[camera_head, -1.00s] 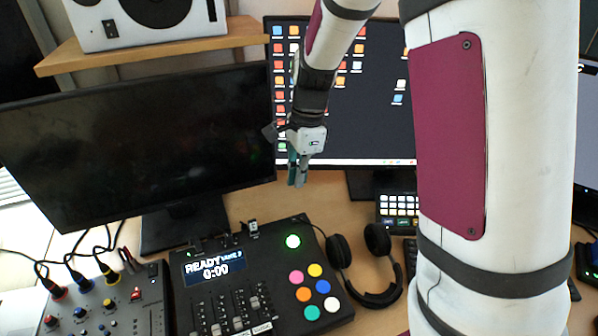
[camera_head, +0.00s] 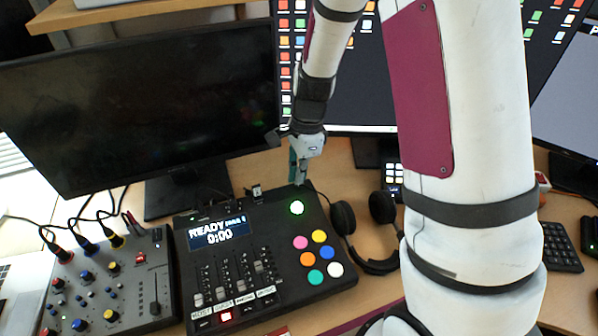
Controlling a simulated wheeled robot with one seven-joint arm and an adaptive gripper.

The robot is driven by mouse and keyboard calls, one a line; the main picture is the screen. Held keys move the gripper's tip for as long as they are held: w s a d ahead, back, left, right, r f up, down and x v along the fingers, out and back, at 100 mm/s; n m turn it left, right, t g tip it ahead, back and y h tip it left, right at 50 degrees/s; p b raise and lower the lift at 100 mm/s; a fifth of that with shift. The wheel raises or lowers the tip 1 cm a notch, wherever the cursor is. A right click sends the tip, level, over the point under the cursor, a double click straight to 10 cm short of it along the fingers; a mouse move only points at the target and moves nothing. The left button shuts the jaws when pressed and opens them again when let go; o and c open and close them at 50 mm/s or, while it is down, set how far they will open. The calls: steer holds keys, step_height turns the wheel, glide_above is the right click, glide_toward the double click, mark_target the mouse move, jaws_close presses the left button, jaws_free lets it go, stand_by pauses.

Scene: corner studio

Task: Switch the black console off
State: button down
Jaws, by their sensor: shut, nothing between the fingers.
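The black console (camera_head: 275,220) lies on the desk, with a lit screen (camera_head: 219,234) reading "READY" and "0:00". A green-white round button (camera_head: 297,207) glows near its upper right, and several coloured round buttons sit below that. Several sliders (camera_head: 230,283) are at its lower left, with a small red-lit key (camera_head: 226,316) at the front edge. My gripper (camera_head: 297,180) is shut and empty, pointing down over the console's back right corner, just behind the glowing button. I cannot tell whether it touches the console. A small dark part (camera_head: 257,192) stands at the console's back edge, left of my gripper.
A grey mixer (camera_head: 110,285) with plugged cables stands left of the console. Black headphones (camera_head: 370,235) lie to its right. A dark monitor (camera_head: 130,110) stands behind on the left, and a lit monitor (camera_head: 360,100) stands behind my arm. A keypad (camera_head: 562,247) is at far right.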

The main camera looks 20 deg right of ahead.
steer(key=shift+f, duration=0.1)
steer(key=shift+a+f, duration=0.2)
steer(key=shift+f, duration=0.05)
steer(key=shift+s+d, duration=0.1)
steer(key=shift+d, duration=0.1)
steer(key=shift+d, duration=0.75)
steer(key=shift+r+p, duration=0.1)
steer(key=shift+p, duration=0.2)
steer(key=shift+r+p, duration=0.45)
steer(key=shift+r, duration=0.15)
step_height(320, 180, up, 13)
steer(key=d+p, duration=0.1)
steer(key=p, duration=0.2)
steer(key=shift+d+f, duration=0.2)
steer(key=shift+d, duration=0.05)
